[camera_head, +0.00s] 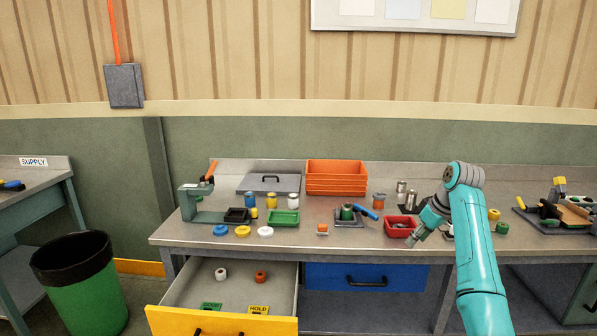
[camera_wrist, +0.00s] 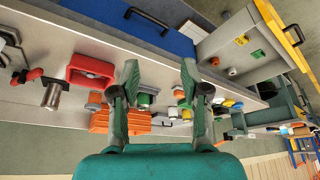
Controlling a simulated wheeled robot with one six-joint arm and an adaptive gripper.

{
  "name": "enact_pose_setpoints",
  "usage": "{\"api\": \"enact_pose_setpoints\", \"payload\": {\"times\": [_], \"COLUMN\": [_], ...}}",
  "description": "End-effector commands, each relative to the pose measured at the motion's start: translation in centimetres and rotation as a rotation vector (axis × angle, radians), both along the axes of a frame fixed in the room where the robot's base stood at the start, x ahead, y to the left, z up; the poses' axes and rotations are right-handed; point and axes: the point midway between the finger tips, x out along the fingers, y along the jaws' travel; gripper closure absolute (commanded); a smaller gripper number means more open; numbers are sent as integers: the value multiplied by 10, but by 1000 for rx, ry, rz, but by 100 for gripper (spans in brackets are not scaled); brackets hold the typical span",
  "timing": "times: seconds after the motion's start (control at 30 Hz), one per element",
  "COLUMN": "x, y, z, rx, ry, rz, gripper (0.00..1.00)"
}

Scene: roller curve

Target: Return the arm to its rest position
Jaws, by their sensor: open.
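My teal arm (camera_head: 474,240) rises at the right of the head view and bends over the workbench. My gripper (camera_head: 416,238) hangs near the bench's front edge, just in front of the red tray (camera_head: 391,228). In the wrist view my gripper (camera_wrist: 158,75) has its two fingers spread apart, with nothing between the tips. The red tray also shows in the wrist view (camera_wrist: 72,68), beside one finger and apart from it.
The workbench (camera_head: 340,240) holds an orange crate (camera_head: 336,163), a green tray (camera_head: 284,225), a teal press (camera_head: 188,202) and several small parts. A yellow-fronted drawer (camera_head: 205,322) stands open; the blue drawer (camera_head: 335,275) is shut. A green bin (camera_head: 85,295) stands at left.

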Motion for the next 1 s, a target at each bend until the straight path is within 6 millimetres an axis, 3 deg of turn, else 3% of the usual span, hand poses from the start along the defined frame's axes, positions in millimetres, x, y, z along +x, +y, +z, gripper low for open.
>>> {"api": "enact_pose_setpoints", "payload": {"times": [0.27, 0.57, 0.77, 1.0], "x": [0, -4, -11, -40], "y": [3, 11, 19, 37], "z": [-22, -68, -116, -208], "rx": [1, 2, 5, 7], "ry": [-10, -36, -62, -122], "rz": [-16, -49, -86, -160], "gripper": [54, 54, 54, 54]}}
